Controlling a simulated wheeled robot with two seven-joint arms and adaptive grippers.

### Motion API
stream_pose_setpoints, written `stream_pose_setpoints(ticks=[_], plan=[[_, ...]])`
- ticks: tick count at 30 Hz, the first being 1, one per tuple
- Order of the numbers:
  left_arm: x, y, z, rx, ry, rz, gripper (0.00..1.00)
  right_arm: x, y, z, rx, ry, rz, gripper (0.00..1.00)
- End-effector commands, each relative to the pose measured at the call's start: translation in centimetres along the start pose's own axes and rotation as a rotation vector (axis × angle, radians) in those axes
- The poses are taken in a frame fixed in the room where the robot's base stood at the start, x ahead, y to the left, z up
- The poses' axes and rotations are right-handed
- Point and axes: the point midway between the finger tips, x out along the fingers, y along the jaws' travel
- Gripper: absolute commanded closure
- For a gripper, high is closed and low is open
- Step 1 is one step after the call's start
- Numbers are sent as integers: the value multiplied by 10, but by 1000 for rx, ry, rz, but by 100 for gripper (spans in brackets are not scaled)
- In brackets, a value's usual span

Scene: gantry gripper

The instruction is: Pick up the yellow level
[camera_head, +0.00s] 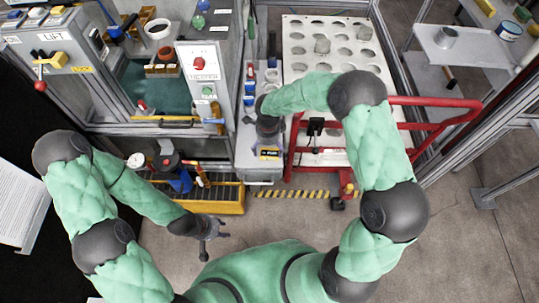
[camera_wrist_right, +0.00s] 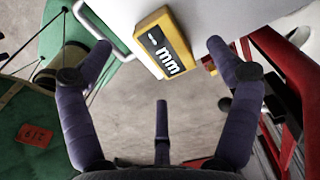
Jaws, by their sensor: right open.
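A yellow block with a dark face marked "mm" (camera_wrist_right: 165,42), which looks like the yellow level, lies at the edge of a pale surface in the right wrist view. It also shows as a small yellow and black piece in the head view (camera_head: 268,153). My right gripper (camera_head: 268,138) is just above it. In the wrist view, the spread purple fingers of the right gripper (camera_wrist_right: 160,47) stand on both sides of the block, with a third finger below; none visibly grips it. My left gripper (camera_head: 212,238) hangs low over the floor, its fingers spread and empty.
A narrow grey shelf (camera_head: 246,160) with blue and white containers stands below my right arm. A red-railed cart (camera_head: 432,118) with a holed white panel is to the right. A yellow-edged roller platform (camera_head: 215,207) and a control cabinet (camera_head: 200,75) are left.

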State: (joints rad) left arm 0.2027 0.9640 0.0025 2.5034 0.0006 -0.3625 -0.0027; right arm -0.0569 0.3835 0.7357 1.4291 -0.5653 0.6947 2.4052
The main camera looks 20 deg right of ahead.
Motion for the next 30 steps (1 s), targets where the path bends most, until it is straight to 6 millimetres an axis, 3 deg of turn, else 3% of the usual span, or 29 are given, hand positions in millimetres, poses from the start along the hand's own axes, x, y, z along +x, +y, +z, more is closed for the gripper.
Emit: stream_pose_setpoints(ticks=[10, 18, 19, 24, 26, 30], plan=[[21, -7, -1, 0, 0, 0, 60, 45, 4, -5, 0, 0, 2, 10], [21, -7, -1, 0, 0, 0, 60, 49, 3, -5, 0, 0, 1, 10], [21, -7, -1, 0, 0, 0, 60, 49, 3, -5, 0, 0, 1, 13], [21, -7, -1, 0, 1, 0, 60, 49, 3, -5, 0, 0, 1, 61], [21, -7, -1, 0, 1, 0, 60, 49, 3, -5, 0, 0, 1, 76], [21, -7, -1, 0, 1, 0, 60, 48, 3, -5, 0, -1, 1, 77]])
